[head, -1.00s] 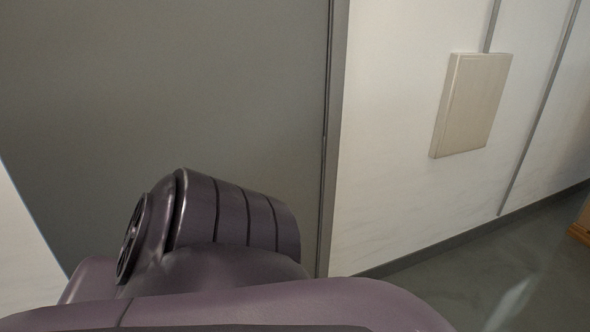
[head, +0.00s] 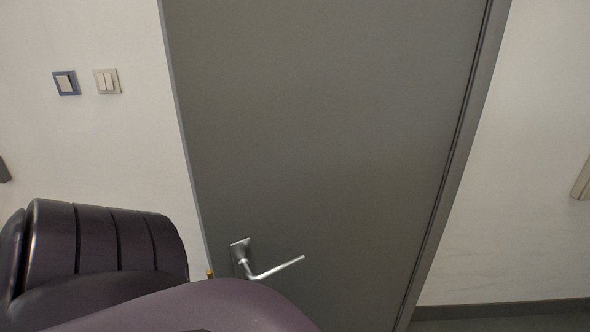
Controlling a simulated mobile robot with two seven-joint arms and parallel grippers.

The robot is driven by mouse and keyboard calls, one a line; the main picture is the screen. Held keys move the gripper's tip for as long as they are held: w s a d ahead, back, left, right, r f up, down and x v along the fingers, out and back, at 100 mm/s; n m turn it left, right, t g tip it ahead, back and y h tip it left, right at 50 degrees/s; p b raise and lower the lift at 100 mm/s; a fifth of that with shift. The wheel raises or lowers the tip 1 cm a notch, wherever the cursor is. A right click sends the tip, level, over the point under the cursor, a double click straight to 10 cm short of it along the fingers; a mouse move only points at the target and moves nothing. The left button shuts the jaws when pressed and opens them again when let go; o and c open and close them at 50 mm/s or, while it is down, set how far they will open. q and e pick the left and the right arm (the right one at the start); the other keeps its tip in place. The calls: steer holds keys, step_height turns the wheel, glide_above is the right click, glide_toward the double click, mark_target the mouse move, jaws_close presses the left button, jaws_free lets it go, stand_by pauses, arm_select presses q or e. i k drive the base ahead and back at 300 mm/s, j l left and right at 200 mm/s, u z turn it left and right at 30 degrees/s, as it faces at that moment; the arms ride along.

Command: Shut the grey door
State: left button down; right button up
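The grey door (head: 320,130) fills the middle of the head view. Its right side meets a grey frame (head: 462,165). Its left edge is bare, with a small brass-coloured piece low on it, and white wall shows directly past it with no frame there, so the door appears to stand open. A silver lever handle (head: 275,268) sits low on the door near that left edge and points right. My dark purple arm covers the lower left and hides the door's lower left corner. Neither gripper is in view.
A blue-framed switch (head: 66,83) and a pale double switch (head: 107,81) are on the white wall left of the door. A pale box (head: 582,182) is cut off at the right edge. A dark skirting (head: 510,309) runs along the right wall.

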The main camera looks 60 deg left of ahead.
mark_target(323, 131)
steer(key=l+u, duration=0.1)
steer(key=u, duration=1.25)
steer(key=k+j, duration=0.05)
